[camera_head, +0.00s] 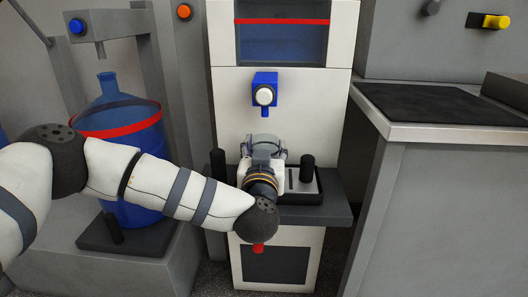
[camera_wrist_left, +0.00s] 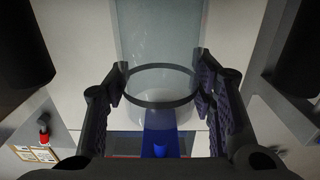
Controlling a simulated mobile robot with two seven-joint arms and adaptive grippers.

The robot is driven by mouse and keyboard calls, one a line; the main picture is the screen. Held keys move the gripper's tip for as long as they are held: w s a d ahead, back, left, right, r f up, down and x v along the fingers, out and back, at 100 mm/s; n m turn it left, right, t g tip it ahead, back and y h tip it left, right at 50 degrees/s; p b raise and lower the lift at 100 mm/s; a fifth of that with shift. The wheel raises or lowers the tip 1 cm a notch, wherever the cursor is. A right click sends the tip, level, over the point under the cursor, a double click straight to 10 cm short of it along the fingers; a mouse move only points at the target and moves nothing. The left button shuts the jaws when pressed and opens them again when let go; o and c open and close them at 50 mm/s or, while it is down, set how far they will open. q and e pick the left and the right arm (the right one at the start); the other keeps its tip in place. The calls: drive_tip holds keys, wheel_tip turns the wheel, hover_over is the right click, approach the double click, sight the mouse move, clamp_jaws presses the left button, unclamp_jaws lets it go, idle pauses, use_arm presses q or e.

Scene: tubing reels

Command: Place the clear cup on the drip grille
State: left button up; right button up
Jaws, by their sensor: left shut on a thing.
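My left gripper (camera_head: 264,148) is in front of the white dispenser, below its blue tap (camera_head: 265,88) and above the ledge. In the left wrist view, the left gripper (camera_wrist_left: 162,92) is shut on the clear cup (camera_wrist_left: 160,78), a see-through cup with a dark ring, one finger on each side. In the head view the cup is mostly hidden by the gripper. The drip grille (camera_head: 302,187) is a light slotted plate in a dark tray on the ledge, partly covered by my wrist. I cannot tell whether the cup touches it. My right gripper is not in view.
Two black posts stand on the ledge, left (camera_head: 218,163) and right (camera_head: 307,166) of my gripper. A blue bottle (camera_head: 112,150) with a red band stands at the left behind my arm. A grey counter (camera_head: 440,125) with a black mat is at the right.

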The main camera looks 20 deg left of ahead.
use_arm(q)
drive_tip(key=o, duration=1.1)
drive_tip(key=shift+f, duration=0.15)
drive_tip(key=shift+o, duration=0.2)
drive_tip(key=shift+s+r, duration=0.1)
drive_tip(key=shift+r, duration=0.15)
drive_tip(key=p+v, duration=0.3)
drive_tip(key=v, duration=0.8)
drive_tip(key=shift+s, duration=0.35)
drive_tip(key=shift+d, duration=0.15)
drive_tip(key=shift+r, duration=0.1)
